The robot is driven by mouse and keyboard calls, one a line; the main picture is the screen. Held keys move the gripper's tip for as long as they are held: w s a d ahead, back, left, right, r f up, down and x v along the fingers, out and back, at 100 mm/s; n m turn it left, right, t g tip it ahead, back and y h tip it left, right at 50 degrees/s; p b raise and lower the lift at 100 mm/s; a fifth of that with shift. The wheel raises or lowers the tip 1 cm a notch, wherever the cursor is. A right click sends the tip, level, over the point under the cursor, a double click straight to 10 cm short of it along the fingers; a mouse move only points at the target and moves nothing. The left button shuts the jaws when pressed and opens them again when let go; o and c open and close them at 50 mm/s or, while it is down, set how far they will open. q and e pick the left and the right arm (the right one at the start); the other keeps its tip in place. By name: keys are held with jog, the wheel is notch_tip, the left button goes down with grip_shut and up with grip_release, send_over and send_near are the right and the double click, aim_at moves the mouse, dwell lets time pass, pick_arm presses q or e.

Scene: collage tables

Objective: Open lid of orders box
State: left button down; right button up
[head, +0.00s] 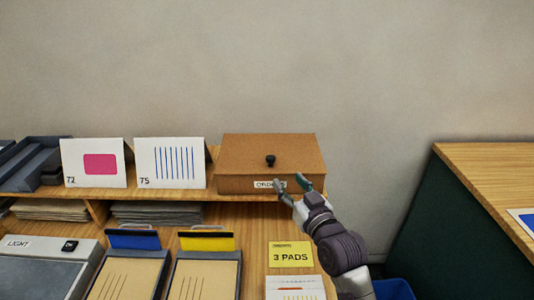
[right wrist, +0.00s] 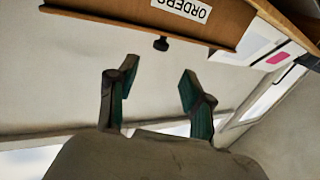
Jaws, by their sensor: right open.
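The orders box (head: 235,185) is a brown box on the right end of the raised shelf, with a white label on its front partly covered by my fingers. Its lid (head: 240,152) lies shut on top and carries a small black knob (head: 270,160). My right gripper (head: 298,183) is open and empty in front of the box's right front, lower in the picture than the knob. In the right wrist view, the open fingers (right wrist: 157,75) point toward the box (right wrist: 225,22) and knob (right wrist: 161,44), with a gap to the knob. My left gripper is out of view.
Cards 72 (head: 80,176) and 75 (head: 146,178) stand left of the box. Clipboards (head: 205,275), a "3 PADS" sign (head: 290,254) and a light box (head: 40,275) lie in front. A blue bin (head: 394,289) is at lower right. The wall behind is bare.

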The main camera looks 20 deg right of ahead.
aim_at(272, 159)
jog(key=w, duration=0.5)
jog(key=w+a+p, duration=0.1)
jog(key=w, duration=0.2)
jog(key=shift+w+r, duration=0.1)
jog(key=shift+w, duration=0.1)
jog(key=shift+w+a, duration=0.15)
jog(key=shift+w, duration=1.65)
jog(key=shift+c, duration=0.5)
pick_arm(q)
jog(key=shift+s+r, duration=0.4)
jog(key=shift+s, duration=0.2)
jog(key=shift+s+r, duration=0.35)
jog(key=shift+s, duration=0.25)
pick_arm(e)
grip_shut()
